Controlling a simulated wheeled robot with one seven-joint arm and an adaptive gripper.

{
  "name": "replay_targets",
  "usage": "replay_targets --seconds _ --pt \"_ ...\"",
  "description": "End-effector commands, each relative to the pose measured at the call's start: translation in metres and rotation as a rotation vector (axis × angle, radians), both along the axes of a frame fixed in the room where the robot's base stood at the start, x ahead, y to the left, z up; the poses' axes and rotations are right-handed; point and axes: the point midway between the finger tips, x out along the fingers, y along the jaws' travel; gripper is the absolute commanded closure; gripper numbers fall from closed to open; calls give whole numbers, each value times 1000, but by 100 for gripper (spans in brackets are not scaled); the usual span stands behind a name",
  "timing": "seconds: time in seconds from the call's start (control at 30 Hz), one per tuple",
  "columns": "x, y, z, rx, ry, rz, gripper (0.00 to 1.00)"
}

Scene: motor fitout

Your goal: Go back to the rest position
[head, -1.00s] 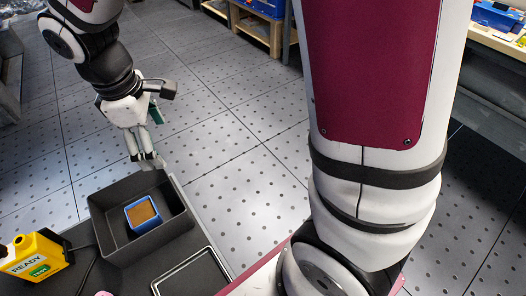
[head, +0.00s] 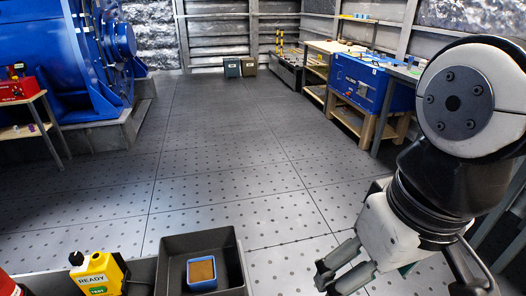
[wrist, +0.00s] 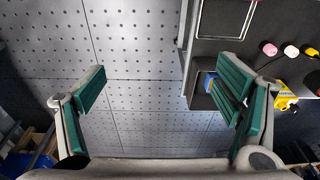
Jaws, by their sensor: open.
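My gripper (head: 328,275) hangs at the lower right of the head view, to the right of the dark grey bin (head: 237,262) and apart from it. A blue box (head: 202,284) with a brown top or filling sits inside the bin. In the wrist view a little of the blue box (wrist: 210,82) shows beside the right finger, which hides part of the bin.
A yellow device marked READY (head: 97,272) stands left of the bin. A red unit (head: 18,90) sits on a table by large blue machinery (head: 60,50). Benches and a blue cabinet (head: 365,82) line the right wall. The middle floor (head: 220,150) is clear.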

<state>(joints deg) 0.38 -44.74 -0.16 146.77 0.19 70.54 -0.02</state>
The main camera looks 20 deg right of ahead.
Motion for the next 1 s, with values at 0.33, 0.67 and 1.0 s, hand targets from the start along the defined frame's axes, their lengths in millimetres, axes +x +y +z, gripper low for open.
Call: replay_targets --seconds 0.33,0.67,1.0 --pt "1 0 0 -1 -1 2 16" --pt "1 0 17 -3 -19 4 16" --pt "3 -2 77 -7 -112 5 16"
